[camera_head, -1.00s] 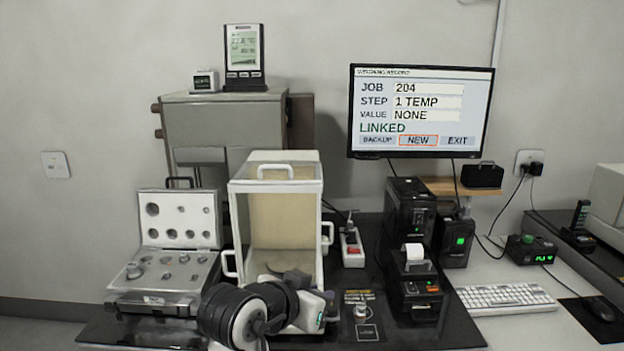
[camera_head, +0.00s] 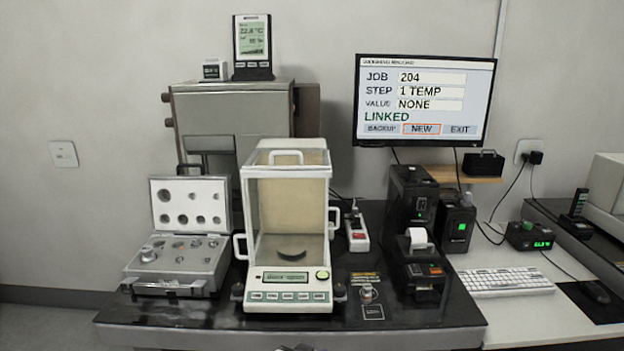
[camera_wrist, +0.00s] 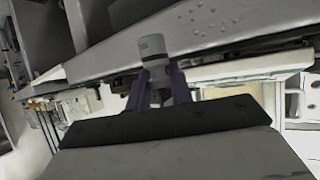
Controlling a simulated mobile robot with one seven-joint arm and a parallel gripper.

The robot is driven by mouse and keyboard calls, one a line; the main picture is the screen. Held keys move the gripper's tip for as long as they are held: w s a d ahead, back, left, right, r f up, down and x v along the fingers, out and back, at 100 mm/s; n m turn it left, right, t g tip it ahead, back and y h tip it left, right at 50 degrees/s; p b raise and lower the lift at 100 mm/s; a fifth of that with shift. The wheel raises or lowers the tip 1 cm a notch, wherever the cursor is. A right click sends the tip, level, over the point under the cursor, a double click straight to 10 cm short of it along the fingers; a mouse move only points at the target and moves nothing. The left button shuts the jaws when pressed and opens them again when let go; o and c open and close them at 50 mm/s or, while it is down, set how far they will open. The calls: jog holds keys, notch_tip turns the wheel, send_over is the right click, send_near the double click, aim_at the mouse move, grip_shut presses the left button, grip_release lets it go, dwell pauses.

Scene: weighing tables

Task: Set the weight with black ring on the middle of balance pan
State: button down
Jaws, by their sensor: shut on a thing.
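In the wrist view my gripper (camera_wrist: 159,78) is shut on a small pale metal weight (camera_wrist: 152,46). A dark ring runs around the weight below its top. The fingers hide part of its lower body. In the head view the balance (camera_head: 288,297) stands on the black table, with a glazed chamber above its keypad. Its dark round balance pan (camera_head: 291,253) lies inside the chamber, and I see nothing on it.
An open weight case (camera_head: 167,262) stands left of the balance. Another small weight (camera_head: 367,293) stands on the table to the right. Handles project from the chamber's sides.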

notch_tip(320, 180, down, 22)
jog(key=n+t+y, duration=0.1)
jog(key=n+y, duration=0.3)
jog(key=shift+s+f+n+y, duration=0.2)
jog(key=shift+n+y, duration=0.2)
jog(key=shift+a, duration=0.2)
jog(key=shift+d, duration=0.1)
